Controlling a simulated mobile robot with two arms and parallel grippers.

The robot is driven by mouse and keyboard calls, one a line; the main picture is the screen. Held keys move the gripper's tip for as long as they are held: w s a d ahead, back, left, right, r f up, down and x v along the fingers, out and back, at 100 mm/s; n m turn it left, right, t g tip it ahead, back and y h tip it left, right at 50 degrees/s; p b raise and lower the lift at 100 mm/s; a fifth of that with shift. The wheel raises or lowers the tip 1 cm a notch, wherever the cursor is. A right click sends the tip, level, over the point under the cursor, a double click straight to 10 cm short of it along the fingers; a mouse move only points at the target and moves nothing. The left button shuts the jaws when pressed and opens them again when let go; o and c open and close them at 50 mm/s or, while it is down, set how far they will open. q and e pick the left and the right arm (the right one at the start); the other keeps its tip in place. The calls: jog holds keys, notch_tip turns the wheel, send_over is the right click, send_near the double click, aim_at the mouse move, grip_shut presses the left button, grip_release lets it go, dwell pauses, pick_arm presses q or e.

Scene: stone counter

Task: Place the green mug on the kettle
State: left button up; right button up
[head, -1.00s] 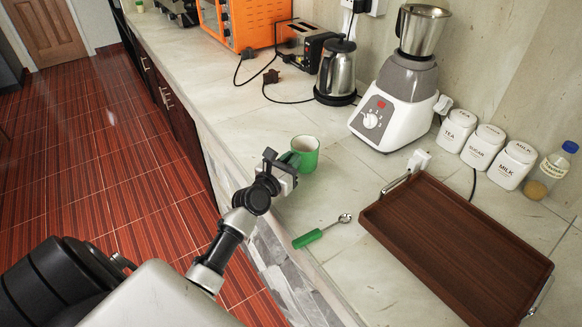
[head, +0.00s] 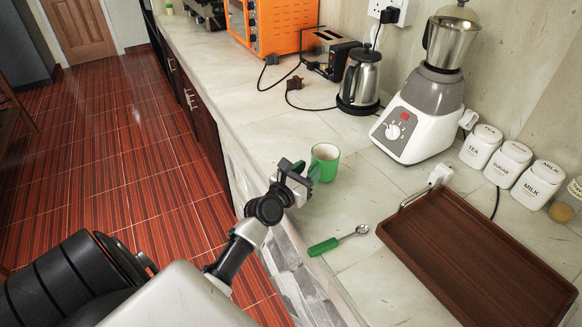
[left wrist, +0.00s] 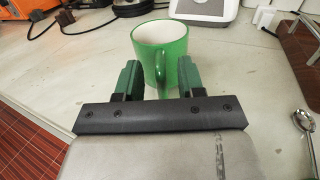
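The green mug (head: 326,168), white inside, stands upright on the stone counter near its front edge. In the left wrist view the mug (left wrist: 160,45) is just ahead of my left gripper (left wrist: 160,82). The two fingers are apart, with the mug's handle between them and nothing clamped. In the head view my left gripper (head: 297,173) is beside the mug, on its front-left side. The kettle (head: 363,75), steel with a black handle and lid, stands farther back near the wall. My right gripper is not in view.
A blender (head: 408,128) stands right of the kettle, and a toaster (head: 333,55) is behind it on the left. A brown tray (head: 470,260) and a green-handled spoon (head: 325,246) lie at the right. Cables trail left of the kettle. Counter between mug and kettle is clear.

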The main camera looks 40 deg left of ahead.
pick_arm(q)
jog(key=s+b, duration=0.1)
jog(key=s, duration=0.9)
